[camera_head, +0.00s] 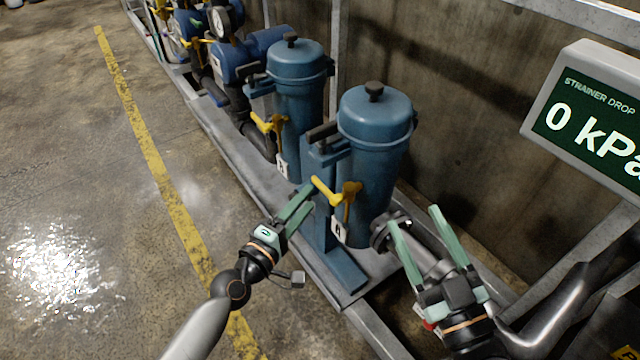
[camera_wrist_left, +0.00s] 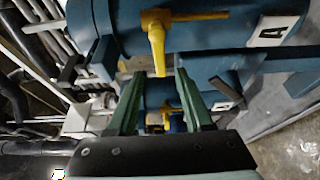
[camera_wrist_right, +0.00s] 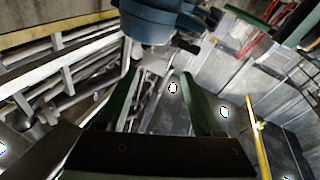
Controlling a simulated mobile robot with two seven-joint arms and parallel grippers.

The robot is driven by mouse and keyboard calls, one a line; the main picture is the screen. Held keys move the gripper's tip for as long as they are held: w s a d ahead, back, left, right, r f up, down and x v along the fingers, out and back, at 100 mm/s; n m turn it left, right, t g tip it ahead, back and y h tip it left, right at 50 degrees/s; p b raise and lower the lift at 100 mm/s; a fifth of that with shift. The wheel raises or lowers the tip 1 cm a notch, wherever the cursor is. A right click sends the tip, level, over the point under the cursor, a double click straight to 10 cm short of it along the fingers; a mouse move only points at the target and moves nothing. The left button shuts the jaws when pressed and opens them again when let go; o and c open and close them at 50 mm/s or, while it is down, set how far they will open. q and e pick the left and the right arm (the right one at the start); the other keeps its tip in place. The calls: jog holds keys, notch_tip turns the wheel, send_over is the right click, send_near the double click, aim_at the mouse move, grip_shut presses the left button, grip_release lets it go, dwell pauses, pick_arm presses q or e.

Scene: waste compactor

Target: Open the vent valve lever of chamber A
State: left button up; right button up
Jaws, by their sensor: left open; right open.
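Chamber A (camera_head: 375,140) is the nearer blue cylinder with a dark top knob and a white tag (camera_head: 338,232) marked A. Its yellow vent valve lever (camera_head: 324,190) sticks out to the left from a yellow valve body on the front. In the left wrist view the yellow lever (camera_wrist_left: 157,42) points down toward the fingers, and the A tag (camera_wrist_left: 272,31) is to its right. My left gripper (camera_head: 302,205) is open and empty, just left of and below the lever, apart from it. My right gripper (camera_head: 414,220) is open and empty, right of chamber A above a grey pipe.
A second blue chamber (camera_head: 297,85) with its own yellow lever (camera_head: 268,124) stands behind chamber A. A display (camera_head: 590,115) reads 0 kPa at the right. Grey frame rails and pipes surround my right gripper. The floor left of the skid is clear.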

aim_at(318, 187)
pick_arm(q)
jog(key=x, duration=0.5)
jog(key=shift+w+d+b, duration=0.15)
jog(key=shift+w+b, duration=0.1)
jog(key=shift+b, duration=0.15)
jog(key=shift+w+d, duration=0.2)
jog(key=shift+w, duration=0.1)
pick_arm(e)
jog(key=r, duration=0.1)
jog(key=s+r+n+t+y, duration=0.1)
jog(key=r, duration=0.1)
jog(key=r+y, duration=0.1)
jog(key=r, duration=0.1)
jog(key=shift+s+a+n+t, duration=0.2)
jog(key=shift+n+t, duration=0.1)
jog(key=shift+t, duration=0.1)
pick_arm(q)
grip_shut()
